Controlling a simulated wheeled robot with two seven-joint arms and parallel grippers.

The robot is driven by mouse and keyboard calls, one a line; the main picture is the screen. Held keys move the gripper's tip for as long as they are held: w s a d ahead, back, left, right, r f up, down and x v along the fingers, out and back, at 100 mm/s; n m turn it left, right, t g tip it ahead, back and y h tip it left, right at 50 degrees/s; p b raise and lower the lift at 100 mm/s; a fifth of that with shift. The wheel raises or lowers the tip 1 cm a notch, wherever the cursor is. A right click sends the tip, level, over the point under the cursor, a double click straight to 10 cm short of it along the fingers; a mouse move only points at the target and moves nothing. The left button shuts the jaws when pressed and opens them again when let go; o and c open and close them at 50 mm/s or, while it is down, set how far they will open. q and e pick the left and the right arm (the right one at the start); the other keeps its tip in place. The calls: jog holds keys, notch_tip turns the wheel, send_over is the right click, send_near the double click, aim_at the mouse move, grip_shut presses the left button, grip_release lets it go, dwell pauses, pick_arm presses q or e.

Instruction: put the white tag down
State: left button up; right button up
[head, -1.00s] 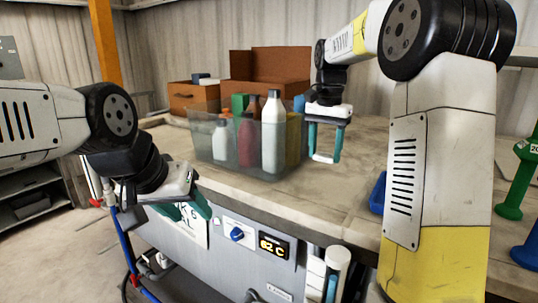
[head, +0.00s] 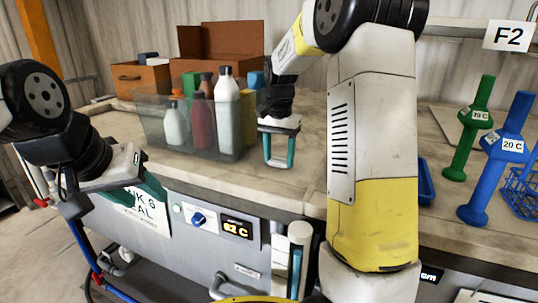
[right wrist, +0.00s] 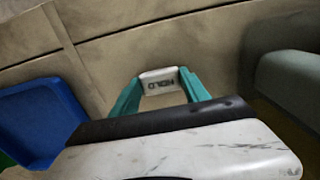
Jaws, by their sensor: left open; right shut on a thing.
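The white tag (right wrist: 160,82), with dark lettering that looks like HOLD, is between the teal fingertips of my right gripper (right wrist: 160,86). My right gripper is shut on it. In the head view my right gripper (head: 278,164) points down over the worktop, just right of the clear bin, with the tag low between its fingers. I cannot tell whether the tag touches the worktop. My left gripper (head: 146,192) is open, in front of the tank's front panel by a white sign, and its fingertips are partly hard to make out.
The clear bin (head: 172,138) holds several bottles. Brown boxes (head: 222,50) stand behind it. A blue tray (head: 426,185) lies right of my right arm. Green (head: 470,130) and blue (head: 500,160) dumbbell-shaped pieces stand further right. The worktop (head: 250,178) in front of the bin is bare.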

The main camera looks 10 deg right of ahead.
aim_at(279, 160)
jog(key=o, duration=1.3)
jog(key=shift+f, duration=0.1)
notch_tip(279, 160, up, 11)
jog(key=s+r+n+t+y, duration=0.1)
jog(key=s+r+n+t, duration=0.15)
jog(key=s, duration=0.45)
jog(key=s+f+n+t, duration=0.1)
jog(key=s, duration=0.4)
jog(key=s+a+f+n+t, duration=0.1)
jog(key=s+f+n, duration=0.1)
jog(key=s, duration=0.4)
jog(key=s+a+f+n+t+y, duration=0.1)
jog(key=s+f+n, duration=0.1)
jog(key=s, duration=0.4)
jog(key=shift+s+a+f+t, duration=0.15)
jog(key=shift+s+f+t, duration=0.1)
jog(key=shift+t, duration=0.1)
